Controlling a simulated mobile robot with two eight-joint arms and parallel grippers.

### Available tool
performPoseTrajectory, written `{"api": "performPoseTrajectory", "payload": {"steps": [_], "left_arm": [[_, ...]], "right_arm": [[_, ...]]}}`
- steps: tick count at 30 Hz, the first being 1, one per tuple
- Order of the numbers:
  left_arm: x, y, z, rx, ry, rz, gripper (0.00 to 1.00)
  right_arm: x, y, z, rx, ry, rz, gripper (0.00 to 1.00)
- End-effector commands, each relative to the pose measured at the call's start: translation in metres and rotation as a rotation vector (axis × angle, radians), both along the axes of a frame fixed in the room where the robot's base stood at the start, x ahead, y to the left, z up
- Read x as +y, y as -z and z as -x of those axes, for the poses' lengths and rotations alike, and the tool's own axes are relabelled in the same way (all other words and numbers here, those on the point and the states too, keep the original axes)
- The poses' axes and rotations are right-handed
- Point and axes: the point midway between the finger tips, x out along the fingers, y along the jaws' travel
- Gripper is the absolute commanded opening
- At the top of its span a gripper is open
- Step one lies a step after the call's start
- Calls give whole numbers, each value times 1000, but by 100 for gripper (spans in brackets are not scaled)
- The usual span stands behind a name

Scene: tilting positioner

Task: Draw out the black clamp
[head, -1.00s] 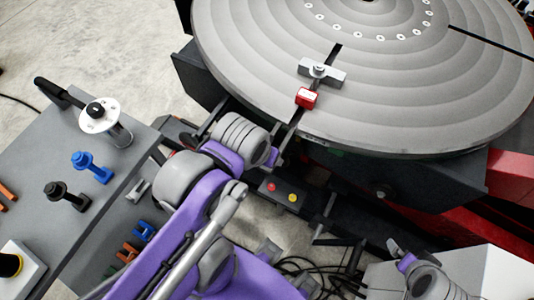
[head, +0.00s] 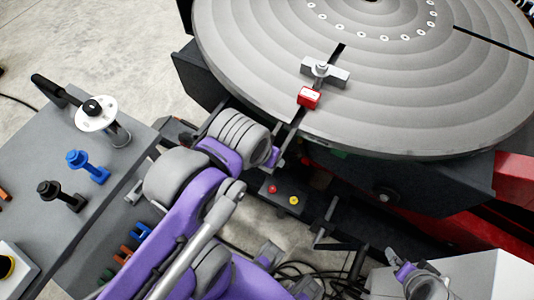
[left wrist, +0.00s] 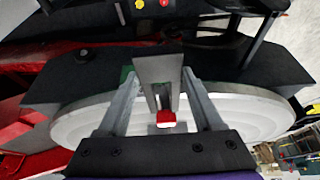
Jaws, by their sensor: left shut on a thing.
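My left gripper (left wrist: 160,90) is at the near rim of the round turntable (head: 430,90). In the left wrist view its fingers are shut on a grey slotted piece (left wrist: 158,68); in the head view my arm hides most of it. A grey clamp bar with a bolt (head: 325,72) lies across the black slot in the turntable. A red block (head: 308,98) is nearer the rim and also shows in the left wrist view (left wrist: 166,118). A black knobbed piece (head: 60,195) stands on the bench. My right gripper (head: 395,258) is at lower right; its fingers are unclear.
The grey bench (head: 45,140) at left holds a blue knobbed piece (head: 87,165) and a white disc with a black handle (head: 97,113). Several coloured hooks hang at its side. A black box with red and yellow buttons (head: 283,193) is below the turntable. Cables lie on the floor.

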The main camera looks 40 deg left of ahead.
Motion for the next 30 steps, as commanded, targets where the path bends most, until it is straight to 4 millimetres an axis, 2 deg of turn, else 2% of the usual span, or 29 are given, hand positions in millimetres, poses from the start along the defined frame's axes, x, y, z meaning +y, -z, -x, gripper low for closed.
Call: {"api": "performPoseTrajectory", "payload": {"steps": [5, 11, 22, 30], "left_arm": [[0, -6, -1, -1, 0, 0, 0], [0, -25, 0, -1, 0, 0, 0], [0, -62, -1, -2, 0, 0, 0], [0, -71, 0, -1, 0, 0, 0]], "right_arm": [[0, 0, 0, 0, 0, 0, 100], [0, 2, 1, 1, 0, 0, 100], [0, -22, -6, -11, 0, 0, 100], [0, -26, -7, -13, 0, 0, 100]]}}
